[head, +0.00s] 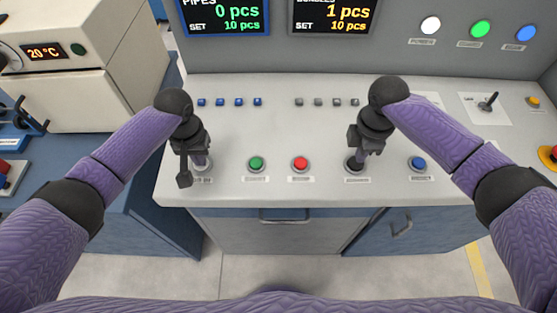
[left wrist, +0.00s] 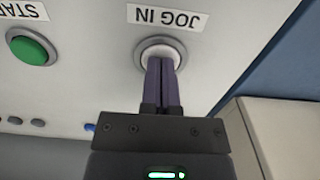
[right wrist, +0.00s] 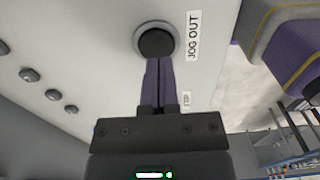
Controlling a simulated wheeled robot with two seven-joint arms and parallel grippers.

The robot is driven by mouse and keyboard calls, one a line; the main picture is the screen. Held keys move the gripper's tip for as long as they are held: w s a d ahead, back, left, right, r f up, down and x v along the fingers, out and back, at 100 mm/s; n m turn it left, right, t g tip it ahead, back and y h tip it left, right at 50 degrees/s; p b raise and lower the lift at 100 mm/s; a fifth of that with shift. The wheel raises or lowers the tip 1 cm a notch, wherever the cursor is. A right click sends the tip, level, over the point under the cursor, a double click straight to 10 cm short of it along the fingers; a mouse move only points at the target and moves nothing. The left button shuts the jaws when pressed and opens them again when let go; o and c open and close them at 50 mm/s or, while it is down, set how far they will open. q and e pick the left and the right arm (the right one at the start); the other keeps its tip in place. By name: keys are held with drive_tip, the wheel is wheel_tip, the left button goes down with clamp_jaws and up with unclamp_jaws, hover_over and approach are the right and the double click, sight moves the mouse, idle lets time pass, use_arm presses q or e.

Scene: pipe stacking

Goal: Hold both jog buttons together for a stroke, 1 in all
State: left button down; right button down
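The white JOG IN button (left wrist: 155,57) sits in a grey ring on the console, left of the green button. My left gripper (head: 200,160) is over it with both purple fingers (left wrist: 162,62) together and nothing between them; the tips overlap the white cap and seem to touch it. The black JOG OUT button (right wrist: 156,42) also sits in a grey ring. My right gripper (head: 358,158) is over it, fingers (right wrist: 159,62) together and empty, tips at the edge of the black cap. I cannot tell how far either button is pressed.
Between the jog buttons are a green button (head: 256,163) and a red button (head: 300,163); a blue button (head: 417,163) is at right. Two displays (head: 225,15) read 0 pcs and 1 pcs (head: 333,14).

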use_arm(q)
drive_tip(key=shift+s+f, duration=0.2)
drive_tip(key=shift+f, duration=0.1)
wheel_tip(320, 180, up, 10)
drive_tip(key=shift+w+r, duration=0.2)
drive_tip(key=shift+w, duration=0.1)
idle(0.6)
